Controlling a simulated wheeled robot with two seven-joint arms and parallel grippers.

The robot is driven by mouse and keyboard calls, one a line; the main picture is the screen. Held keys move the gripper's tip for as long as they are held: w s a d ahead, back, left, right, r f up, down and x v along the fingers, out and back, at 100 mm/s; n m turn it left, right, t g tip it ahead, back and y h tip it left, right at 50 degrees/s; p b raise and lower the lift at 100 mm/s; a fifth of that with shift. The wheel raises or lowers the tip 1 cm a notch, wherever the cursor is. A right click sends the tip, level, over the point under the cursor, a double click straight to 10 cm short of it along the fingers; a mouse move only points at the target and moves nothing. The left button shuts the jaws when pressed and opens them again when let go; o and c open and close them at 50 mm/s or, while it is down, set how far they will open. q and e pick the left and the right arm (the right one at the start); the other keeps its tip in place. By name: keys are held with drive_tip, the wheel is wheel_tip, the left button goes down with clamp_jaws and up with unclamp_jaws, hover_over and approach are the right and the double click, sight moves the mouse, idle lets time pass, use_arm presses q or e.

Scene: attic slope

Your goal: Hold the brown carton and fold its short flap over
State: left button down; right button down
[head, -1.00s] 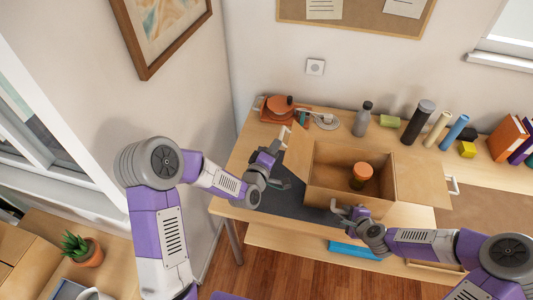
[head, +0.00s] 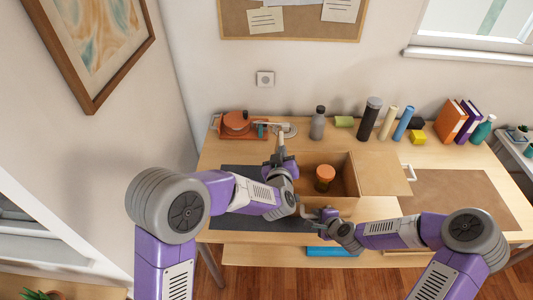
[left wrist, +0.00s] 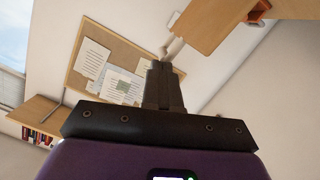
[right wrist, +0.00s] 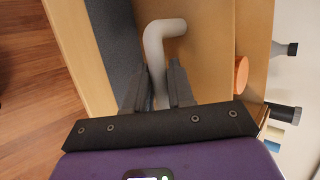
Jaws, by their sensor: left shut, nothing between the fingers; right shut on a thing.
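The open brown carton (head: 345,203) stands on the desk with an orange-lidded jar (head: 325,173) inside. My right gripper (head: 322,213) is shut on a pale bent handle (right wrist: 163,32) at the carton's near side. One flap (head: 383,172) lies out to the right with a white handle (head: 408,172). The left flap is mostly hidden behind my left arm in the head view. My left gripper (head: 281,158) is shut and empty at the carton's left side. In the left wrist view its fingertips (left wrist: 163,72) are close to a white handle (left wrist: 174,47) beside a brown panel (left wrist: 215,22); contact is unclear.
A grey bottle (head: 318,123), a dark cylinder (head: 368,119), rolls and books (head: 452,119) line the back. A dark mat (head: 235,178) lies left of the carton. A brown mat (head: 455,197) to the right is clear.

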use_arm(q)
drive_tip(key=d+f+m+y, duration=0.2)
drive_tip(key=d+f+m, duration=0.5)
drive_tip(key=d, duration=0.5)
drive_tip(key=shift+m+y, duration=0.4)
drive_tip(key=shift+d+f, duration=0.1)
drive_tip(key=s+r, duration=0.5)
drive_tip(key=s, duration=0.7)
drive_tip(key=shift+r, duration=0.2)
